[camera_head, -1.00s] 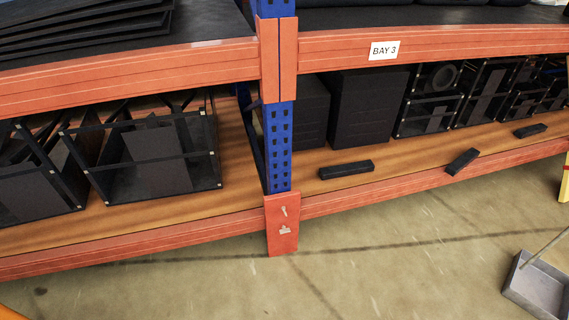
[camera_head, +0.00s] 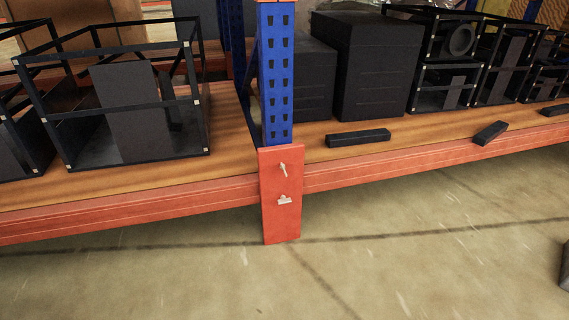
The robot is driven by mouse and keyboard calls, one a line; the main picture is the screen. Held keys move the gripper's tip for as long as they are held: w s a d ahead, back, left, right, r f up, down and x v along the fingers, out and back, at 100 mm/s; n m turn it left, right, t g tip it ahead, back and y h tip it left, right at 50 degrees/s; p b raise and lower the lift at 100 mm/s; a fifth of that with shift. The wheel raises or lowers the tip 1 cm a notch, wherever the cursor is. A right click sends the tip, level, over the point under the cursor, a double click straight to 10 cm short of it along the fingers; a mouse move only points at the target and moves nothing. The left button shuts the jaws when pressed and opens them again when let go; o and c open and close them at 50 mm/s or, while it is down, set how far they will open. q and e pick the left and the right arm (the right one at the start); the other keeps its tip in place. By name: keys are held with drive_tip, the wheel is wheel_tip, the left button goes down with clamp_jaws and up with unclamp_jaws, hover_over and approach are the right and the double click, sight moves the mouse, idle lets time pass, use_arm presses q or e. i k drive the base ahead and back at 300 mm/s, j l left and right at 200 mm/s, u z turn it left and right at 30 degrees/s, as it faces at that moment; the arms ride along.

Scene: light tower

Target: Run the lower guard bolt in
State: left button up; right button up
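A red guard plate (camera_head: 279,222) covers the foot of the blue rack upright (camera_head: 277,85) in the head view. Two small pale metal pieces show on its face. The upper bolt (camera_head: 283,170) looks tilted. The lower piece (camera_head: 285,200) sits below it and is wider; it is too small to tell how far either stands out from the plate. Neither of my grippers shows in the view.
A red shelf beam (camera_head: 400,168) runs to both sides of the upright. The wooden shelf (camera_head: 225,165) holds black frame boxes (camera_head: 135,110), dark cabinets (camera_head: 365,70) and black bars (camera_head: 358,138).

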sight(283, 200)
drive_tip(key=i+j, duration=0.15)
drive_tip(key=i, duration=0.3)
drive_tip(key=i+j+z, duration=0.1)
drive_tip(key=i, duration=0.35)
drive_tip(key=i+j, duration=0.2)
drive_tip(key=i, duration=0.25)
drive_tip(key=i+j, duration=0.15)
drive_tip(key=i, duration=0.25)
drive_tip(key=z, duration=0.05)
